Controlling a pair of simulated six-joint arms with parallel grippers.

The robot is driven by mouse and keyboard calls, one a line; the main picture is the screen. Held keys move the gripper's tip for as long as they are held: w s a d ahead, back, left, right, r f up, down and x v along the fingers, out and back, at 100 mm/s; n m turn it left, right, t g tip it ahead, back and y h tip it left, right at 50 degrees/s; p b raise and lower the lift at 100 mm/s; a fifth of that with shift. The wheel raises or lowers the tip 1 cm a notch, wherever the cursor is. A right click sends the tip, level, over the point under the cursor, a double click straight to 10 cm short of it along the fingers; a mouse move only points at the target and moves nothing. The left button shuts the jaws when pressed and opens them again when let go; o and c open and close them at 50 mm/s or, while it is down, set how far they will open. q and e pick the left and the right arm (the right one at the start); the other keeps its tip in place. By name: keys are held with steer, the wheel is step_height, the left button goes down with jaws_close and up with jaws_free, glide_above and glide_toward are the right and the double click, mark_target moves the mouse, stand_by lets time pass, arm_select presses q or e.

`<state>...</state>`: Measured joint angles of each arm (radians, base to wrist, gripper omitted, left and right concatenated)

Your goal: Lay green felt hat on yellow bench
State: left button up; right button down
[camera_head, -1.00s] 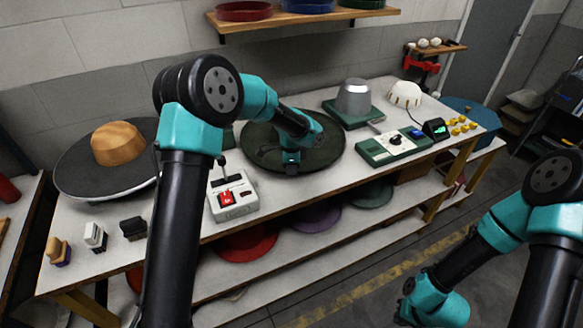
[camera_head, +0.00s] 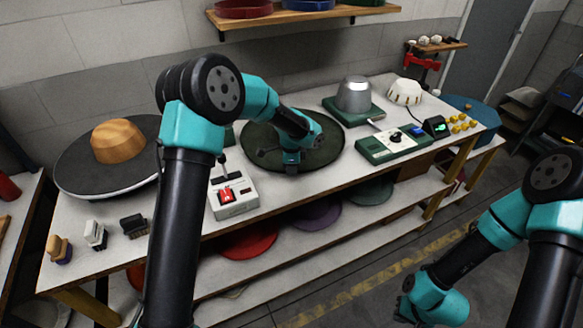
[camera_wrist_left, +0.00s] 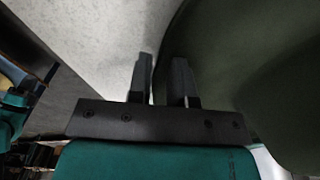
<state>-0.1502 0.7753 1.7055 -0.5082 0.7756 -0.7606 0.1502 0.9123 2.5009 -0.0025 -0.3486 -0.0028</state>
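A dark green felt hat piece (camera_head: 325,150), wide and round, lies on the white-topped bench (camera_head: 275,195) with yellowish legs. My left gripper (camera_head: 291,170) is low at its near edge, pointing down. In the left wrist view the gripper (camera_wrist_left: 162,78) shows two dark fingers with a narrow gap. The felt's edge (camera_wrist_left: 230,50) runs by the gap, with pale bench top on the other side. I see no grip on the felt. My right arm (camera_head: 440,295) hangs low at the right, its fingers out of sight. Which surface is the yellow bench is unclear.
A wooden hat block on a grey disc (camera_head: 75,170) is left. A switch box (camera_head: 233,200) stands near my left arm. A metal dome press (camera_head: 354,95), green control box (camera_head: 393,143) and white dome (camera_head: 404,92) are right.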

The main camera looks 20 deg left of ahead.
arm_select(q)
steer(key=o, duration=0.4)
step_height(320, 180, up, 18)
steer(key=shift+s+f, duration=0.1)
steer(key=shift+f, duration=0.15)
stand_by(0.4)
